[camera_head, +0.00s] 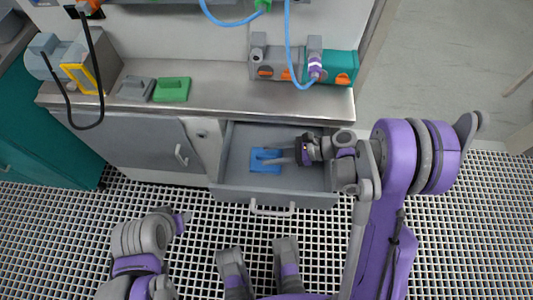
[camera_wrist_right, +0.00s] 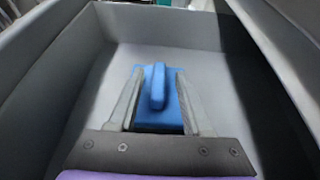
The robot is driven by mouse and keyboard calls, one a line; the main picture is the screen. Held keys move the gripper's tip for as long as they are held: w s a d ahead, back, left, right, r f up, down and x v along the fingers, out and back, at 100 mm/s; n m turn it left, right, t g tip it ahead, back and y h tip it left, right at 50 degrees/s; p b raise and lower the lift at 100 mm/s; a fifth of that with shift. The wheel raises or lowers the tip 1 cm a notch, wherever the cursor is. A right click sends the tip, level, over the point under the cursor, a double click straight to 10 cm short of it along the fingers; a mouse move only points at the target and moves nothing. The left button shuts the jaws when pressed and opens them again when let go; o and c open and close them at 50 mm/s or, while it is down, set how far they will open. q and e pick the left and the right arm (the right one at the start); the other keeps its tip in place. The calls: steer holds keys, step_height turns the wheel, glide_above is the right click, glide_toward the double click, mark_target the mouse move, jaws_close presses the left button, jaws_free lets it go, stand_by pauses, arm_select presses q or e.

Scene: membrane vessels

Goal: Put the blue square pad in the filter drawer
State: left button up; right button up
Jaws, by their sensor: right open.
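The blue square pad (camera_head: 264,160) lies inside the open filter drawer (camera_head: 228,178), left of its middle in the head view. In the right wrist view the pad (camera_wrist_right: 143,118) shows a raised ridge along its top. My right gripper (camera_head: 281,157) reaches into the drawer from the right. In the right wrist view its open fingers (camera_wrist_right: 155,98) stand on either side of the ridge, over the pad, with a gap visible on both sides. My left arm shows at the lower left in the head view, and its gripper (camera_head: 181,222) is small there; its jaw state is unclear.
A green pad (camera_head: 172,89) and a grey pad (camera_head: 136,89) lie on the steel counter (camera_head: 220,93) above the drawer. A teal and grey device (camera_head: 338,68) with blue hoses stands at the counter's right.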

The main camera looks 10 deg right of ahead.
steer(key=p+v, duration=0.1)
steer(key=v, duration=0.9)
